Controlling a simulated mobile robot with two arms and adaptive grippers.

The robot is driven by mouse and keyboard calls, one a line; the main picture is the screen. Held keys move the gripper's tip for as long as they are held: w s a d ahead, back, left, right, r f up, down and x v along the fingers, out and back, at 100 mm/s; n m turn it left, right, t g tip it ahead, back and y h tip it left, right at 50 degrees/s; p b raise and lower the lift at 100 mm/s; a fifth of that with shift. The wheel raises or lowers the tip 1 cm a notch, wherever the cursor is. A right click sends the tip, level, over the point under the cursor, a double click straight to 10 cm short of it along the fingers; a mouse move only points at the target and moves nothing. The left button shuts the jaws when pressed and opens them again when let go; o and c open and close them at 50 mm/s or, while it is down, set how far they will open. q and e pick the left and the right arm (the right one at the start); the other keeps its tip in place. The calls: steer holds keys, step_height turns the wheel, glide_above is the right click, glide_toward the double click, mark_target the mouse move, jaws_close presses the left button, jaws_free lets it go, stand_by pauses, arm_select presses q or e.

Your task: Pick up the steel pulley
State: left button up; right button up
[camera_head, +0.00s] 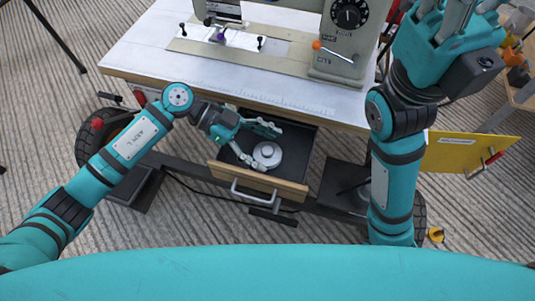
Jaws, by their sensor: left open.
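The steel pulley (267,154), a round silvery disc with a raised hub, lies in the open dark drawer (301,150) under the sewing machine table. My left gripper (270,147) is open at the drawer, with one finger beyond the pulley and the other along its near left side. The pulley shows between the fingers; I cannot tell whether they touch it. My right gripper (462,20) is raised at the top right, away from the pulley. Its fingertips are cut off by the frame edge.
The white table (150,48) carries a sewing machine (345,45) above the drawer. The drawer's wooden front (225,172) has a metal handle (262,197). A yellow panel (460,150) stands at the right. Black wheels and frame bars are below.

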arm_select(q)
steer(key=c, duration=1.5)
steer(key=shift+r, duration=0.1)
